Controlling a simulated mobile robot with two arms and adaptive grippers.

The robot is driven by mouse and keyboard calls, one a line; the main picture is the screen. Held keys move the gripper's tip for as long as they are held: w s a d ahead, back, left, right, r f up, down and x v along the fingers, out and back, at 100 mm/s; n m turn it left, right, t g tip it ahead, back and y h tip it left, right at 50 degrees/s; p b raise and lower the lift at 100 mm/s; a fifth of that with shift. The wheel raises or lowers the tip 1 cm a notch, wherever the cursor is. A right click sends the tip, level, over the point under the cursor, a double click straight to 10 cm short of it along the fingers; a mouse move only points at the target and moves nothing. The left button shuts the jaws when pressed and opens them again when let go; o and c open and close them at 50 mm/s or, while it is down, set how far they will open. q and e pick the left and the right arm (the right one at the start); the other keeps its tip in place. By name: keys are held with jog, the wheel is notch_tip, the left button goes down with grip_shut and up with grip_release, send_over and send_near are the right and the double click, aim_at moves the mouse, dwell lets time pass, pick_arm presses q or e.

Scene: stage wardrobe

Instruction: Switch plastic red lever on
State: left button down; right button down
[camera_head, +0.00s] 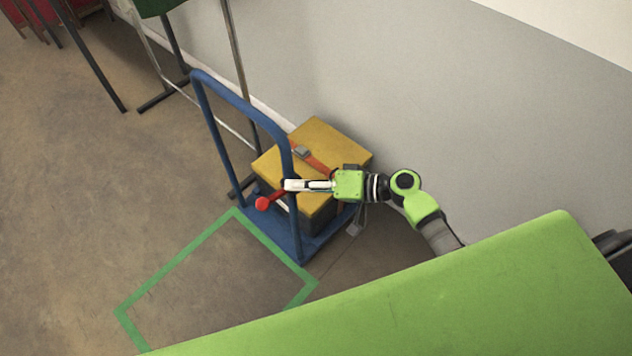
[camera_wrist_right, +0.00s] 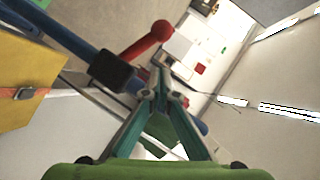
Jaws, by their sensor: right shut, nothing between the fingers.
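The red plastic lever (camera_head: 262,204) has a round knob and sticks out beside the blue handle of a trolley. In the right wrist view the lever (camera_wrist_right: 145,42) slants up to the right from a dark block (camera_wrist_right: 113,71) on the blue bar. My right gripper (camera_head: 287,185) is shut and empty, its tips at the blue handle, close to the lever. In the wrist view its fingertips (camera_wrist_right: 163,78) are just below and right of the lever; I cannot tell whether they touch the block. The lever's base is partly hidden in the head view. My left gripper is not in view.
The blue trolley (camera_head: 240,100) carries a yellow box (camera_head: 330,137) with a red strap, close to the grey wall (camera_head: 420,90). A green taped outline (camera_head: 180,262) marks the floor in front. A rack with thin metal legs stands behind the trolley. Floor to the left is clear.

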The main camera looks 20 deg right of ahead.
aim_at(269, 201)
jog(key=a, duration=0.1)
jog(key=a+f, duration=0.1)
jog(key=a, duration=0.1)
jog(key=a+f+p, duration=0.1)
jog(key=shift+s+a+f, duration=0.15)
jog(key=shift+s+f, duration=0.05)
jog(key=shift+s+a+f+n+h, duration=0.25)
jog(key=shift+a+f+n+h, duration=0.1)
jog(key=shift+n+h, duration=0.25)
dwell(0.5)
jog(key=shift+a+f+n, duration=0.1)
jog(key=shift+a+n, duration=0.05)
jog(key=shift+n, duration=0.15)
jog(key=f+h, duration=0.1)
jog(key=n+h, duration=0.1)
jog(key=a+f+n+h+p, duration=0.1)
jog(key=shift+s+f+t, duration=0.3)
jog(key=shift+f+t, duration=0.05)
jog(key=shift+t, duration=0.05)
dwell(0.5)
